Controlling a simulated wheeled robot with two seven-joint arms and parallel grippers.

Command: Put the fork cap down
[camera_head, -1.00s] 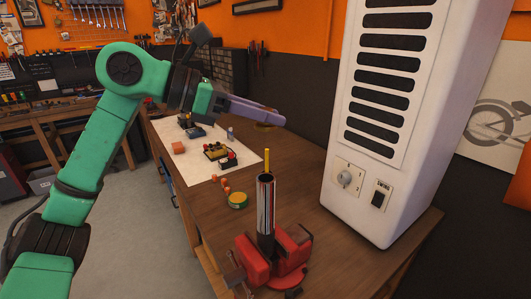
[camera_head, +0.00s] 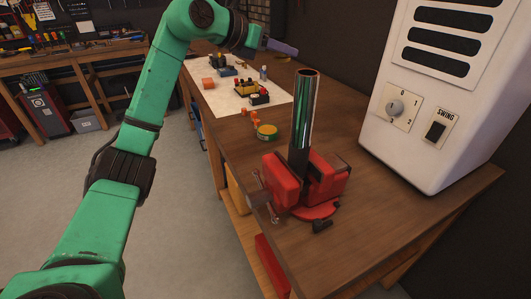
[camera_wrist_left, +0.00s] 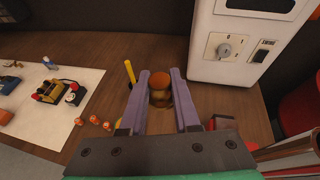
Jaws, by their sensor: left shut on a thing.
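My left gripper (camera_head: 280,47) has purple fingers and is above the far part of the bench in the head view. In the left wrist view, its fingers (camera_wrist_left: 160,80) are shut on the fork cap (camera_wrist_left: 160,92), a round orange-brown piece held between them. The cap cannot be made out in the head view. The chrome fork tube (camera_head: 305,110) stands upright in the red vise (camera_head: 290,183), its open top bare. The tube's edge also shows at the lower right of the left wrist view (camera_wrist_left: 290,150). My right gripper is out of view.
A white mat (camera_head: 225,101) with a battery-like part and small items lies farther back. A round yellow-green tin (camera_head: 267,132) and small orange pieces (camera_wrist_left: 93,119) are between mat and vise. A yellow-handled tool (camera_wrist_left: 130,72) is beside the gripper. A white cooler (camera_head: 430,110) stands at right.

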